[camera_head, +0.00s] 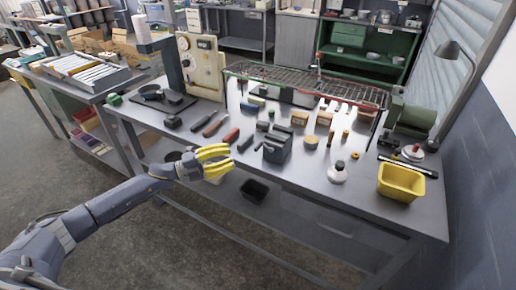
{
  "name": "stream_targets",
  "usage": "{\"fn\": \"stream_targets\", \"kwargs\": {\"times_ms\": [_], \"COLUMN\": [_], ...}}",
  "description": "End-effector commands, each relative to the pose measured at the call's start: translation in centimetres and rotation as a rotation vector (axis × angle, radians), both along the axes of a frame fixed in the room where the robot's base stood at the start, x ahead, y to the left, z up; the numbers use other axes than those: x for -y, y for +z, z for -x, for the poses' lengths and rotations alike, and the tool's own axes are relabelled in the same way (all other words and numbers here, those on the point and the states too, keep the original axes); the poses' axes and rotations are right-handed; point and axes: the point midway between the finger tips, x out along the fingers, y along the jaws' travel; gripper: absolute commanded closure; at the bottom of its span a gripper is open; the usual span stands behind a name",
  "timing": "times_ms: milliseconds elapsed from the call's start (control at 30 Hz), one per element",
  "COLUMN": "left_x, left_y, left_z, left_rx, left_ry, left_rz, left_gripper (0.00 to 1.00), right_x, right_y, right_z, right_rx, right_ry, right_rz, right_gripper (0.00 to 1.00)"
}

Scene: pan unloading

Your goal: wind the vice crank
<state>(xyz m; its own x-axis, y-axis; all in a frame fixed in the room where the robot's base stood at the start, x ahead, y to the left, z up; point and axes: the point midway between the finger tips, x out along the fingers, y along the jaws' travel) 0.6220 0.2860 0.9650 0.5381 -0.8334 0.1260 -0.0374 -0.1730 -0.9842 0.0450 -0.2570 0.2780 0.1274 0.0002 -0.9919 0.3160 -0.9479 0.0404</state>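A small dark grey vice (277,148) stands near the front edge of the metal workbench, left of its middle. Its crank (264,146) appears as a thin bar on the vice's front left side; its exact angle is too small to tell. My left gripper (230,160) has yellow fingers that are spread apart with nothing between them. It is at the bench's front edge, left of the vice and apart from it. My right gripper is not in view.
A yellow bin (401,181) and a white-based round item (338,173) stand to the right. A wire rack (310,85) spans behind.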

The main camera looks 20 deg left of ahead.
Motion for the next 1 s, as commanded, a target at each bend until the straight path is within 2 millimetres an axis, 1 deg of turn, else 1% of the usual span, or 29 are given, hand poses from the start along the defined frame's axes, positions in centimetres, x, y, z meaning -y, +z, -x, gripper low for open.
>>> {"fn": "stream_targets", "kwargs": {"times_ms": [33,200,500,733,1000], "left_x": [0.9,3.4,7.2,8.6,9.0], "left_y": [0.2,0.6,1.2,1.3,1.3], "left_z": [-0.6,-2.3,-4.6,-5.6,-5.9], "left_rx": [0.002,0.001,0.000,-0.001,-0.002], "left_ry": [-0.002,0.000,0.000,0.001,0.001], "left_rz": [0.003,0.003,0.002,0.001,0.000], "left_gripper": [0.65,0.65,0.65,0.65,0.65], "right_x": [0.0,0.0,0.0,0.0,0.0], "right_y": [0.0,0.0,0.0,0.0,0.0], "right_z": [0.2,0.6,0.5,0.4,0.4], "right_rx": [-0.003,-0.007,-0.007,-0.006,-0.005], "right_ry": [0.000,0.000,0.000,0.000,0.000], "right_rz": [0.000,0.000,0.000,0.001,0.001], "right_gripper": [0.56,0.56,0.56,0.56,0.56]}}
